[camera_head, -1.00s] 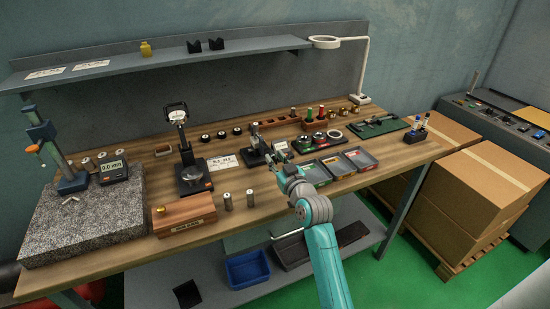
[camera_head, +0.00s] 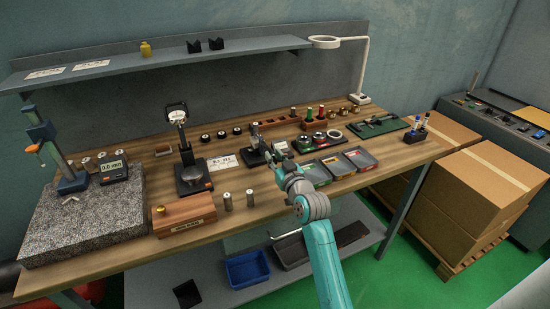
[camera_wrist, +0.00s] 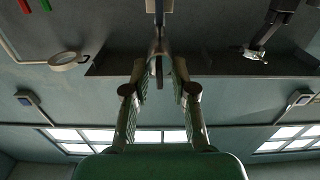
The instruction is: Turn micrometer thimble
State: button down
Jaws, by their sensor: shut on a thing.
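The micrometer (camera_head: 254,148) stands in a dark holder in the middle of the bench, with a white card to its left. My gripper (camera_head: 272,158) is at its right side and comes in from the front right. In the wrist view, the fingers of my gripper (camera_wrist: 158,72) close in from both sides on the end of the micrometer thimble (camera_wrist: 157,45). The gripper is shut on it. In the head view the thimble is mostly hidden by my gripper, and its scale is too small to read.
Sorting bins (camera_head: 337,164) stand just right of my gripper. A dial gauge stand (camera_head: 186,160) is to the left, and a wooden block (camera_head: 184,214) with small cylinders is at front left. A ring lamp (camera_head: 326,42) rises behind at right.

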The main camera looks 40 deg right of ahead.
jog(key=m, duration=0.3)
jog(key=shift+d+m, duration=0.2)
jog(key=shift+m, duration=0.2)
jog(key=m, duration=0.4)
jog(key=shift+s+d+f+m, duration=0.1)
jog(key=shift+d+f+m, duration=0.1)
jog(key=shift+m, duration=0.1)
jog(key=shift+d+f+m, duration=0.1)
jog(key=shift+f+m, duration=0.05)
jog(key=shift+m, duration=1.75)
jog(key=shift+d+f+m, duration=0.1)
jog(key=shift+f+m, duration=0.05)
jog(key=shift+m, duration=1.75)
jog(key=c, duration=1.3)
grip_release()
jog(key=shift+s, duration=0.1)
